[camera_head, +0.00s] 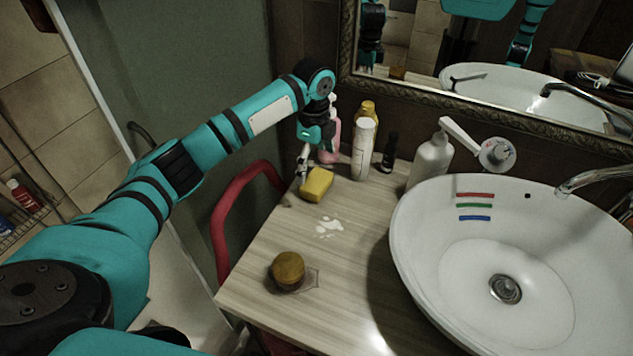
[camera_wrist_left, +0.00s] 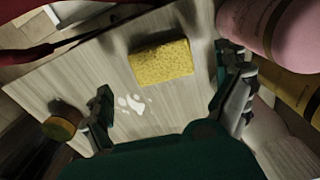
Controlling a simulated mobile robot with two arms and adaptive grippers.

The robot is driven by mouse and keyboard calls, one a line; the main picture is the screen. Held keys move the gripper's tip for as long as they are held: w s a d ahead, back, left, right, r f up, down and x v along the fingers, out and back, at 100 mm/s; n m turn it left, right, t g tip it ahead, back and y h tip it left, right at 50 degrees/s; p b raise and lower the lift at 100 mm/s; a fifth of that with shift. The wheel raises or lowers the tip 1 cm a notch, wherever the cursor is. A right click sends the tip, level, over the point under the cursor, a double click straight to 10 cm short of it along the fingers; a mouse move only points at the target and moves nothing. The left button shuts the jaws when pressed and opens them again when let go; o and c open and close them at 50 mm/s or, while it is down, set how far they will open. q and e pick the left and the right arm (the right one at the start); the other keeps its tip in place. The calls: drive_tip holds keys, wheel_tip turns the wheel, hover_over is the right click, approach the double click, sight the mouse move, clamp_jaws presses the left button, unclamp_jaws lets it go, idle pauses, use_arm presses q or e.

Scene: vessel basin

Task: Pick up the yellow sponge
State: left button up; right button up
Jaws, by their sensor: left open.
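The yellow sponge (camera_head: 317,185) lies flat on the wooden counter near its back left edge. In the left wrist view the sponge (camera_wrist_left: 161,62) lies on the counter beyond and between the two spread fingers, apart from both. My left gripper (camera_head: 303,165) is at the back left of the counter, close behind the sponge, and is partly hidden by its own wrist in the head view. Its open fingers (camera_wrist_left: 168,98) show clearly in the left wrist view with nothing between them. My right gripper is in neither view.
A pink bottle (camera_head: 331,137), a white bottle (camera_head: 363,150) and a dark small bottle (camera_head: 389,152) stand right of the gripper. A white pump bottle (camera_head: 430,162) stands beside the basin (camera_head: 420,225). A round brown-yellow object (camera_head: 288,268) sits at the front. A red rail (camera_head: 222,225) runs along the left.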

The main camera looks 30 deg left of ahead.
sight(313, 178)
use_arm(q)
drive_tip(key=shift+f, duration=1)
drive_tip(key=f, duration=0.1)
drive_tip(key=f+p, duration=0.1)
drive_tip(key=f, duration=0.1)
drive_tip(key=shift+a+f, duration=0.2)
drive_tip(key=shift+f, duration=0.6)
drive_tip(key=c, duration=0.6)
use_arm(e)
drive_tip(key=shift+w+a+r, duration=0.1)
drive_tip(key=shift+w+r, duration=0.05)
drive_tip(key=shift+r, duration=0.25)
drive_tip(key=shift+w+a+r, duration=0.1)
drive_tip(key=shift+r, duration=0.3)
